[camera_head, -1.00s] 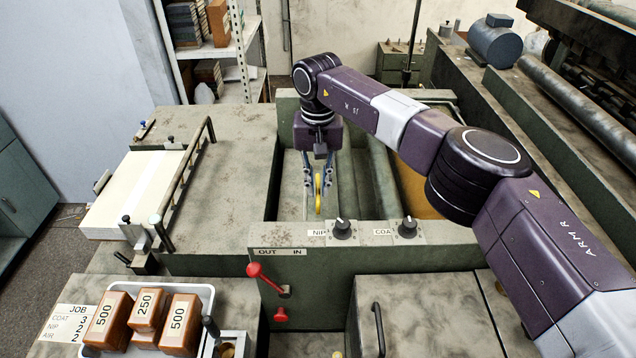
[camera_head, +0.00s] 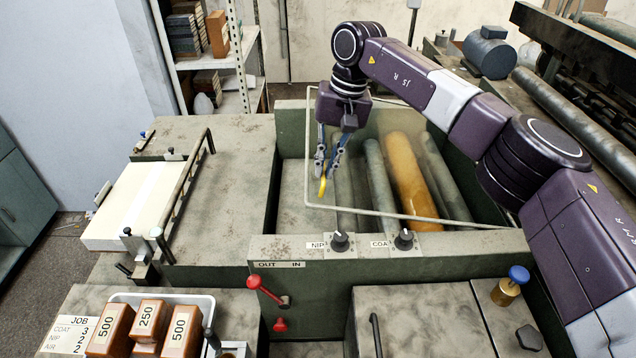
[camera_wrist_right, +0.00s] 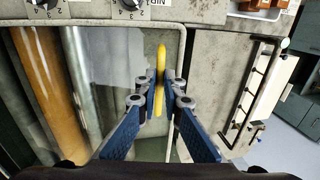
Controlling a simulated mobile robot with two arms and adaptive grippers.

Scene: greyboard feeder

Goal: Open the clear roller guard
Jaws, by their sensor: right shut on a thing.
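The clear roller guard is a see-through panel with a pale rim (camera_head: 306,150), over the roller well in the head view. It appears tilted, its left side raised above the well. Its yellow handle (camera_head: 322,187) is on the left side. My right gripper (camera_head: 329,165) is shut on the handle from above. In the right wrist view the handle (camera_wrist_right: 161,60) stands between the two blue fingers of my gripper (camera_wrist_right: 163,98), and the guard's rim (camera_wrist_right: 183,55) runs beside it. My left gripper is not in view.
An orange roller (camera_head: 408,175) and several grey rollers lie under the guard. A front panel carries the NIP knob (camera_head: 340,241), the COAT knob (camera_head: 403,240) and a red lever (camera_head: 265,290). A paper stack (camera_head: 130,205) lies left. A tray (camera_head: 205,302) holds brown blocks.

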